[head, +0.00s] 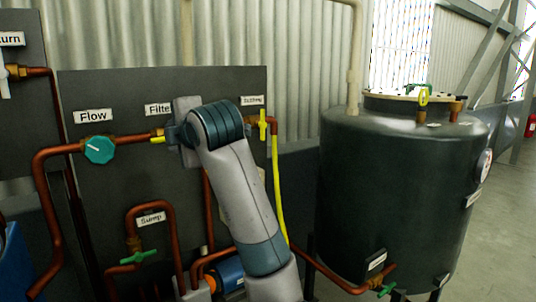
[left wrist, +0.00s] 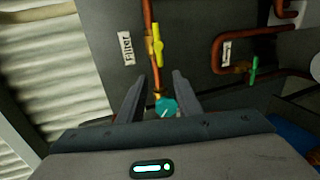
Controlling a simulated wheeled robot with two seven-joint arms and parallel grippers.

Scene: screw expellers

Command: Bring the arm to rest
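An arm that I take for my left one rises from the bottom middle of the head view and stands in front of the dark pipe panel (head: 240,85). Its hand end is near the yellow filter valve (head: 157,139), largely hidden behind the wrist joint. In the left wrist view my left gripper (left wrist: 158,75) has its fingers spread with nothing held. The teal flow knob (left wrist: 166,107) appears between the fingers there; in the head view the knob (head: 99,150) stands clear of the hand. My right gripper is out of view.
Copper pipes (head: 45,190) run over the panel, with a green valve (head: 138,257) at the sump. A yellow valve (head: 263,125) and a yellow hose (head: 278,190) are right of the arm. A large dark tank (head: 390,190) stands further right; open floor (head: 500,230) lies beyond it.

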